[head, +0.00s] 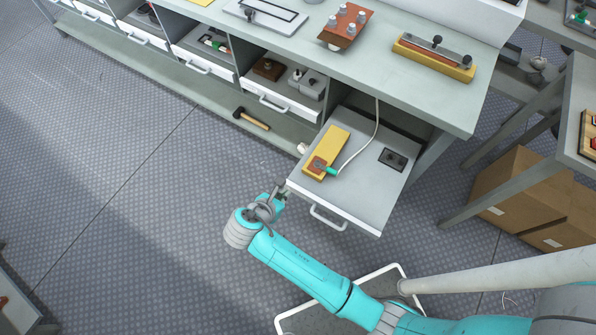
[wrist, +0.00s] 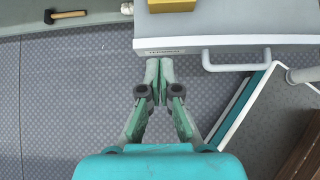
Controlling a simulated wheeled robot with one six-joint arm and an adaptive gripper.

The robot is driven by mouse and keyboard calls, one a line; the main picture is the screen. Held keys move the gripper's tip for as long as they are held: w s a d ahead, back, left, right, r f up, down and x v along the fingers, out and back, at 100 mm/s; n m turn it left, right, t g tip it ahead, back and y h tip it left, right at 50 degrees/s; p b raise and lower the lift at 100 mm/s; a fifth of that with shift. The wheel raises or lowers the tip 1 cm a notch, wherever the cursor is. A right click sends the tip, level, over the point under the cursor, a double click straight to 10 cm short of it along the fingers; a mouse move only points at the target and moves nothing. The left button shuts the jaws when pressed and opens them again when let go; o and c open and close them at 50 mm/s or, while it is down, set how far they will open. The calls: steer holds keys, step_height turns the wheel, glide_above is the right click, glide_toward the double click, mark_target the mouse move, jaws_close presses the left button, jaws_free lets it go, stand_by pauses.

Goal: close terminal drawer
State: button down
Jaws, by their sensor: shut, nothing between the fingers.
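The terminal drawer (head: 372,196) is pulled out from the right end of the workbench, with a white front and a handle (head: 327,218). A yellow block with a reddish terminal (head: 326,154), a green-tipped white cable and a small black plate (head: 393,159) lie in it. My gripper (head: 282,190) is shut and empty, just off the left corner of the drawer front. In the wrist view the shut fingertips (wrist: 159,62) are just below the labelled drawer front (wrist: 172,45), left of the handle (wrist: 236,66). I cannot tell whether they touch it.
Several other drawers with parts line the bench to the left. A hammer (head: 251,119) lies on the lower shelf. The white cable (head: 371,140) runs from the drawer up to the benchtop. Cardboard boxes (head: 518,190) stand to the right. The floor left of my gripper is clear.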

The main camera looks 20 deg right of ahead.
mark_target(341, 120)
steer(key=x, duration=0.8)
steer(key=shift+w+d+f, duration=0.15)
steer(key=shift+w+f, duration=0.05)
steer(key=shift+w, duration=0.1)
steer(key=w+d, duration=0.2)
steer(key=shift+d+f, duration=0.35)
steer(key=shift+w+d, duration=0.4)
steer(key=shift+d, duration=0.15)
steer(key=w+d, duration=0.6)
steer(key=d, duration=0.2)
steer(key=w+d, duration=0.6)
steer(key=d, duration=0.2)
steer(key=w+d, duration=0.6)
steer(key=d, duration=0.2)
steer(key=shift+d, duration=0.3)
steer(key=shift+s+a, duration=0.1)
